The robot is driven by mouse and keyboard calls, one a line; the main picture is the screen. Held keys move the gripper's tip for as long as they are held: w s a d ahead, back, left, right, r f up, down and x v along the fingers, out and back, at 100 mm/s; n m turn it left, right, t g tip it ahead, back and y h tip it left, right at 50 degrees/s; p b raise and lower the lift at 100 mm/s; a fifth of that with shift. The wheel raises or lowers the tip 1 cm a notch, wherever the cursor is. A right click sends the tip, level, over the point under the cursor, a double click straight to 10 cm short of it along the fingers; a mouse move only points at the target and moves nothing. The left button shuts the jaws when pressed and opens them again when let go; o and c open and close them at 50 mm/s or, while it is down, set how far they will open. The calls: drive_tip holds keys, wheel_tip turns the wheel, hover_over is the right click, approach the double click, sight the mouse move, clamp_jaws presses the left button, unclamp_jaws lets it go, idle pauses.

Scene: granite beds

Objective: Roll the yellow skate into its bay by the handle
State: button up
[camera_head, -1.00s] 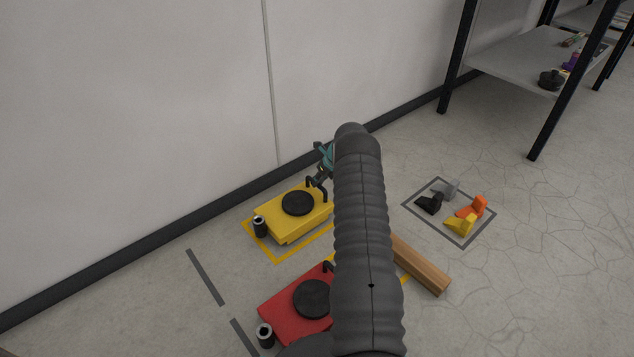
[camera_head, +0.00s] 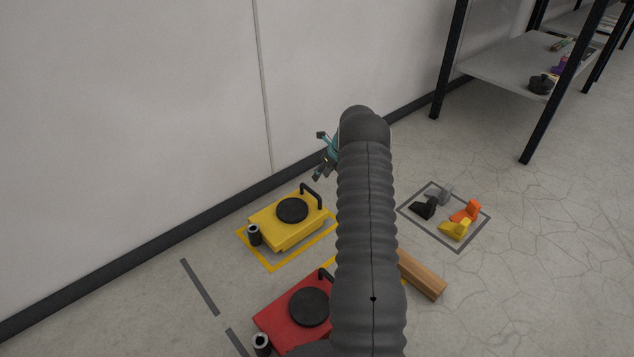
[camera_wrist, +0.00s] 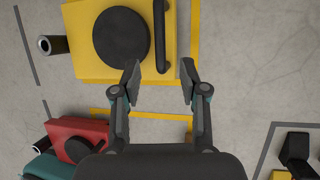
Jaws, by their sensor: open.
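The yellow skate (camera_head: 285,225) stands on the floor within a yellow-outlined bay (camera_head: 254,253), near the wall. It has a black round pad on top, a dark roller at its left end and a black upright handle (camera_head: 313,194) at its right end. In the wrist view the skate (camera_wrist: 88,62) is at the top, with its handle (camera_wrist: 161,38) running up the picture. My gripper (camera_head: 318,157) is open and empty, above the handle and apart from it. In the wrist view its fingertips (camera_wrist: 161,82) are spread to either side of the handle's lower end.
A red skate (camera_head: 285,314) stands nearer, partly behind my arm. A wooden beam (camera_head: 424,276) lies to the right. A grey-outlined square (camera_head: 459,251) holds several small wedges. A shelf rack (camera_head: 512,70) stands at the back right. Floor to the right is open.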

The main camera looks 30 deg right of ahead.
drive_tip(key=shift+v, duration=1.35)
drive_tip(key=s+a+f+n+g, duration=0.1)
drive_tip(key=s+a+n+g, duration=0.3)
drive_tip(key=s+n, duration=0.7)
drive_tip(key=s+a+r+n+t+h+p, duration=0.1)
drive_tip(key=s+a+r+n+p, duration=0.2)
drive_tip(key=s+a+r+n, duration=0.5)
drive_tip(key=s+a+r+n+t+h+p, duration=0.1)
drive_tip(key=s+a+r+n, duration=0.7)
drive_tip(key=r, duration=1.2)
drive_tip(key=s+a+r+n+t+p, duration=0.3)
drive_tip(key=s+a+r+n+p, duration=0.2)
drive_tip(key=s+a+r, duration=1)
drive_tip(key=a+n, duration=0.1)
drive_tip(key=n, duration=0.1)
drive_tip(key=shift+a+n+h, duration=0.4)
